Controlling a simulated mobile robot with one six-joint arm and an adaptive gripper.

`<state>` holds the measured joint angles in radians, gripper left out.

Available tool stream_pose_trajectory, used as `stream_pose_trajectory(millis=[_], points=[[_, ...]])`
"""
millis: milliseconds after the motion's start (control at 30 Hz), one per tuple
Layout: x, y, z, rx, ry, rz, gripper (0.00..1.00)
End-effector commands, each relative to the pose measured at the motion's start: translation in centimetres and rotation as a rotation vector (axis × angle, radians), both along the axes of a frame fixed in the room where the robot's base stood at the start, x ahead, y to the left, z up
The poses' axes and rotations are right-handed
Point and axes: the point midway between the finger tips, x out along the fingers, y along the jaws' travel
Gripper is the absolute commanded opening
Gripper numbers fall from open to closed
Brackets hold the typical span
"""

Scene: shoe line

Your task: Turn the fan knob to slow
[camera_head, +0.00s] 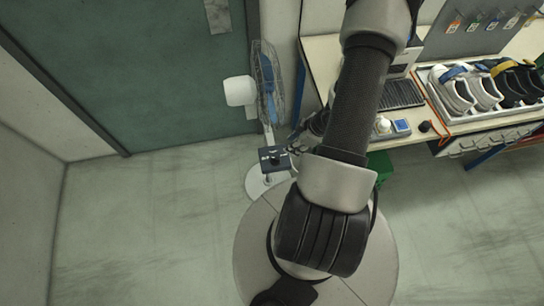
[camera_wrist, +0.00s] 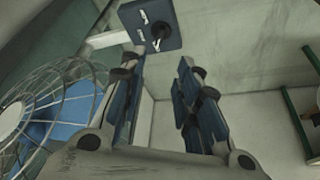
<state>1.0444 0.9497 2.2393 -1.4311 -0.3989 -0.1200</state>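The fan (camera_head: 268,85) stands on a round white base by the green door. Its dark control box (camera_head: 270,151) sits on the stand below the fan head. The control box (camera_wrist: 176,18) also shows at the top of the wrist view. A black knob (camera_wrist: 159,31) and white marks are on its face; the knob's pointer setting is too small to read. My gripper (camera_wrist: 158,62) is open and empty, its fingers pointing towards the box, with the knob beyond the gap between the fingertips. In the head view my gripper (camera_head: 300,138) is right of the box, partly hidden by my arm.
The fan's wire cage (camera_wrist: 55,105) is close on the left of my gripper in the wrist view. A workbench (camera_head: 322,62) with a shoe tray (camera_head: 462,118) and small devices stands to the right. A green bin (camera_head: 380,167) is under it. The floor at left is clear.

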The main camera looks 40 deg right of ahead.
Motion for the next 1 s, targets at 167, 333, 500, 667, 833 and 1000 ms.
stream_pose_trajectory(millis=[167,333,500,667,833,1000], points=[[1.2,0.8,-3.9,0.003,0.003,0.002,0.3],[2.5,1.5,-7.3,0.001,0.003,0.002,0.3],[3.7,2.1,-10.5,0.0,0.003,0.002,0.3],[4.6,2.6,-12.9,-0.001,0.002,0.002,0.3],[5.2,2.9,-14.2,-0.001,0.002,0.001,0.3],[5.3,2.9,-14.6,-0.002,0.001,0.0,0.3]])
